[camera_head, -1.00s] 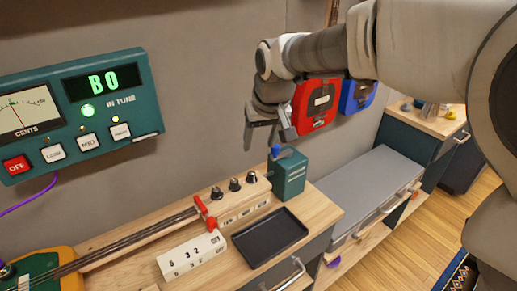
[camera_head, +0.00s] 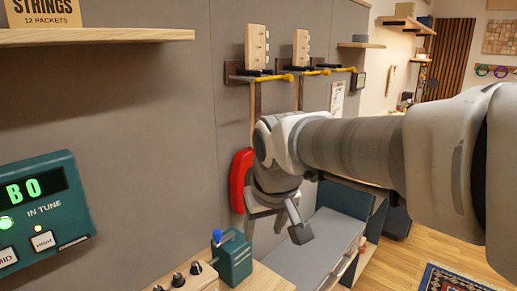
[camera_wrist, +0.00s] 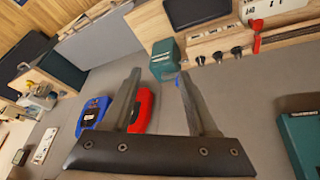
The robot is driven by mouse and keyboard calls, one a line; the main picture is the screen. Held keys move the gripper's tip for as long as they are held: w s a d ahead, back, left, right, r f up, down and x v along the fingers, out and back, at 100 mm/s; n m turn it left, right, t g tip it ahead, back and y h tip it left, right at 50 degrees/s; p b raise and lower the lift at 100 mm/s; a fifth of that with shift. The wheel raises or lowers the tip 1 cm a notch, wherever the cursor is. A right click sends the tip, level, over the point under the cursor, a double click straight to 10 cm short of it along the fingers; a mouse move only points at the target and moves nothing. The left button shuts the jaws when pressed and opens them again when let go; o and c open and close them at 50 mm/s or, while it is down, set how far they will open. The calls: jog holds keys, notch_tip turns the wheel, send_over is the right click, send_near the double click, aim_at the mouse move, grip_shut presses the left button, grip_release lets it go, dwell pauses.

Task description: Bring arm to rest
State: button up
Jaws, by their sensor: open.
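My arm reaches in from the right in the head view, and my gripper (camera_head: 276,222) hangs at its end, in front of the grey wall. Its two fingers are apart with nothing between them. The wrist view also shows my gripper (camera_wrist: 155,100) open and empty. A teal box with a blue knob (camera_head: 232,258) stands on the wooden bench, below and left of my gripper. A red case (camera_head: 240,180) on the wall is partly hidden behind my wrist; it also shows in the wrist view (camera_wrist: 143,108), beside a blue case (camera_wrist: 92,115).
A teal tuner (camera_head: 40,212) is on the wall at left. A wooden shelf (camera_head: 95,37) juts out at upper left. Two guitar headstocks (camera_head: 257,47) hang on the wall. A grey-topped cabinet (camera_head: 312,250) stands below my gripper. Wooden floor (camera_head: 420,255) is open at right.

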jog(key=s+d+m+h+p, duration=0.1)
jog(key=s+d+m, duration=0.3)
jog(key=s+d, duration=0.9)
jog(key=shift+s+d+f+t+p, duration=0.3)
jog(key=shift+s+t+p, duration=0.1)
jog(key=shift+s+p, duration=0.35)
dwell(1.0)
